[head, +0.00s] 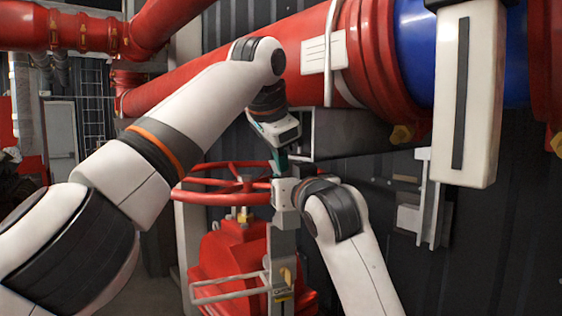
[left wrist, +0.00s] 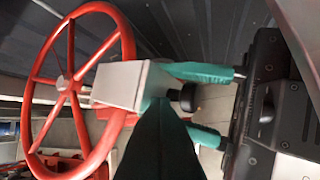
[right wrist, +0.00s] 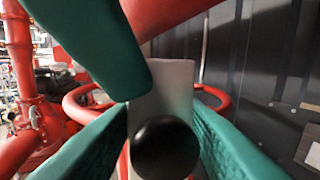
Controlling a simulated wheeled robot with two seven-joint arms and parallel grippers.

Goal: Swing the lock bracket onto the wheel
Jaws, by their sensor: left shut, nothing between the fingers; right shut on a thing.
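The red handwheel (head: 228,187) tops a red valve. It also shows in the left wrist view (left wrist: 68,82). The lock bracket is a pale grey box-like piece (left wrist: 120,84) with a black knob (left wrist: 184,97). In the left wrist view it overlaps the wheel's near rim; I cannot tell whether they touch. My right gripper (right wrist: 165,145) is shut on the bracket's knob, one teal finger on each side. My left gripper (head: 281,160) is shut and empty, pointing down just above the right one. Its teal fingers (left wrist: 160,125) are close beside the bracket; contact is unclear.
A thick red pipe (head: 215,75) with a blue section (head: 415,50) crosses above. A white box (head: 467,95) hangs at the right. The valve body (head: 232,258) and a pale bar frame (head: 230,290) stand below. The dark corrugated wall (head: 480,250) is behind.

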